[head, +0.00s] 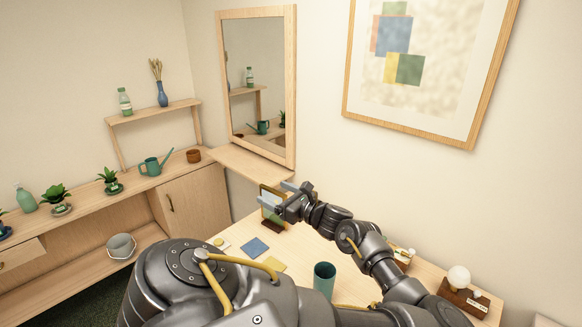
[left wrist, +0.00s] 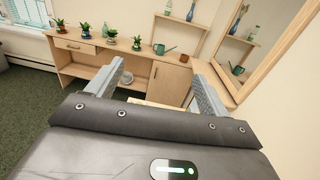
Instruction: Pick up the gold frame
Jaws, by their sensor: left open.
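The gold frame (head: 263,190) stands upright on a dark foot on the wooden desk in the head view, near the wall below the mirror. My left gripper (head: 277,193) is open in front of it and hides part of it, so I cannot tell whether they touch. In the left wrist view the two grey fingers of this gripper (left wrist: 158,72) are spread apart with nothing held between them. The gold frame cannot be made out there. My right gripper is not in view.
A mirror (head: 289,90) stands close behind. A shelf unit with plants and a watering can (head: 152,166) is left.

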